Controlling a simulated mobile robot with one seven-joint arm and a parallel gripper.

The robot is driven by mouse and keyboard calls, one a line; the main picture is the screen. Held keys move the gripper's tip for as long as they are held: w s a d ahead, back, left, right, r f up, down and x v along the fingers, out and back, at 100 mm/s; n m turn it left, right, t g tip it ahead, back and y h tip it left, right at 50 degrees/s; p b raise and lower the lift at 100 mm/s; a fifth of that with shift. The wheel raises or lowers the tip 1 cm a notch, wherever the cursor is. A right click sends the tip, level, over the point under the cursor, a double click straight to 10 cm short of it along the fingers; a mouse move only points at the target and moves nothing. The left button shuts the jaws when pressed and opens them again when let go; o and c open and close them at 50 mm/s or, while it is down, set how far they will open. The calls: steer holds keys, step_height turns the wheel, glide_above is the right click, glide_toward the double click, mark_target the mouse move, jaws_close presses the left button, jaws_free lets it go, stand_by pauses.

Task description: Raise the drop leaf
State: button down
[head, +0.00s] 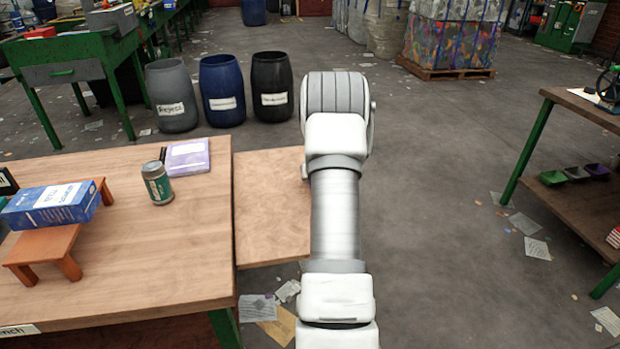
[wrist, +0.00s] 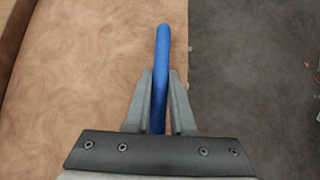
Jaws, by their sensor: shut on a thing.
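The drop leaf (head: 268,205) is a light wooden board along the right edge of the workbench (head: 190,235). Its top face shows and it looks out flat or nearly so; I cannot tell whether it is exactly level with the bench top. In the wrist view, the leaf (wrist: 75,75) fills the left side. A blue bar-like handle (wrist: 163,42) stands at the leaf's outer edge. My gripper (wrist: 160,76) is shut on this handle, one finger on each side. In the head view my arm hides the gripper and the leaf's right edge.
On the bench are a green can (head: 157,184), a purple-and-white booklet (head: 187,157) and a blue box (head: 52,204) on a small orange stand (head: 42,246). The leaf top is bare. Open floor (head: 430,220) lies right of my arm, then a shelved table (head: 570,180).

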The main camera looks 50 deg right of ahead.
steer(key=shift+r, duration=0.2)
steer(key=c, duration=0.8)
jaws_free()
steer(key=shift+o, duration=0.2)
steer(key=p+v, duration=0.2)
steer(key=v, duration=1.5)
steer(key=shift+a+r+p, duration=0.15)
steer(key=shift+a+p, duration=0.05)
steer(key=shift+p, duration=0.1)
